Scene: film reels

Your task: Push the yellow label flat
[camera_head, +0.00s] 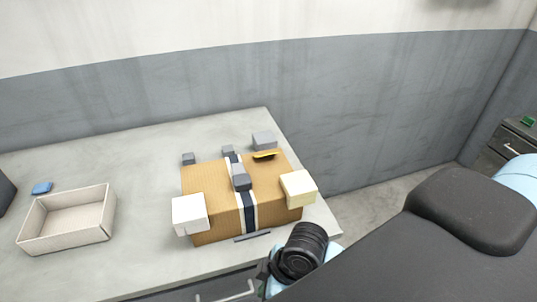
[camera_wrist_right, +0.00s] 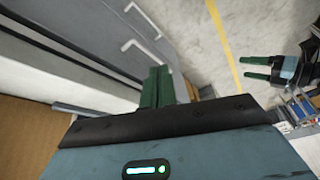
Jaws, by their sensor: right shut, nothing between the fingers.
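The yellow label (camera_head: 264,155) is on the top of a brown box (camera_head: 215,180), near its back right. A dark edge shows under it, and it looks tilted up rather than flat. My right wrist (camera_head: 300,250) is in front of the box at the table's front edge; its fingers are hidden in the head view. In the right wrist view my right gripper (camera_wrist_right: 157,88) has its green fingers together and empty. The label does not show there. My left gripper (camera_wrist_right: 260,68), at the right of that view, has two green fingers apart with nothing between them.
An empty tray (camera_head: 107,212) stands left, near a blue block (camera_head: 41,187). Bare table lies between.

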